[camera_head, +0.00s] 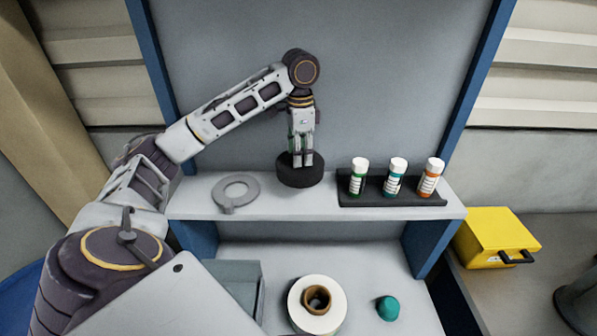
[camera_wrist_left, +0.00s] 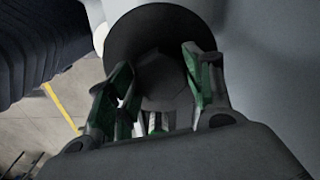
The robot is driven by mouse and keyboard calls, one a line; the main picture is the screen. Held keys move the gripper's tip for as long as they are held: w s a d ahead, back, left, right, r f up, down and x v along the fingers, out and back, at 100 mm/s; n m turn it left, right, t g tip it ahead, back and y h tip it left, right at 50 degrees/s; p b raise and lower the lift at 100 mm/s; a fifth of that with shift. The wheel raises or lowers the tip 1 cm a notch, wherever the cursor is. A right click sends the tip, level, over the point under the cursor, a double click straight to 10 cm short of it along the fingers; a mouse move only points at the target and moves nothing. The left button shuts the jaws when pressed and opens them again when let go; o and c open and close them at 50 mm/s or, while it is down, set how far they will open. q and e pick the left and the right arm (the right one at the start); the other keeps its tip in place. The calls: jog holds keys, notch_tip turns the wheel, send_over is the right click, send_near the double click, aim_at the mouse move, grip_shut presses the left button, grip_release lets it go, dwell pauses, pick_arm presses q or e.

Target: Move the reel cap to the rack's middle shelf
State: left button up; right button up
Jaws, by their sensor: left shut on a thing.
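The reel cap (camera_head: 300,177), a black round piece, is at the rack's shelf (camera_head: 270,208), right of a grey ring and left of the bottle tray. My left gripper (camera_head: 301,160) points down from above and is shut on the cap. In the left wrist view the dark cap (camera_wrist_left: 165,35) fills the space beyond and between the green-padded fingers (camera_wrist_left: 160,95). The cap looks level and at or very close to the shelf surface; I cannot tell whether it touches. My right gripper is not in view.
A grey ring (camera_head: 252,190) lies on the shelf. A black tray (camera_head: 410,200) holds bottles (camera_head: 393,180) close on the cap's right. Below are a white roll (camera_head: 296,300), a teal knob (camera_head: 387,308) and a grey box (camera_head: 240,275). A yellow case (camera_head: 490,238) stands right.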

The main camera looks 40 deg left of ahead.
pick_arm(q)
jog(key=shift+f, duration=1.65)
jog(key=shift+f, duration=0.1)
jog(key=shift+f+p, duration=0.3)
jog(key=shift+f, duration=1.5)
jog(key=o, duration=1.1)
jog(key=shift+f, duration=0.1)
jog(key=shift+r+b, duration=0.35)
jog(key=shift+r, duration=3.3)
jog(key=shift+r+p, duration=0.35)
jog(key=shift+r, duration=2)
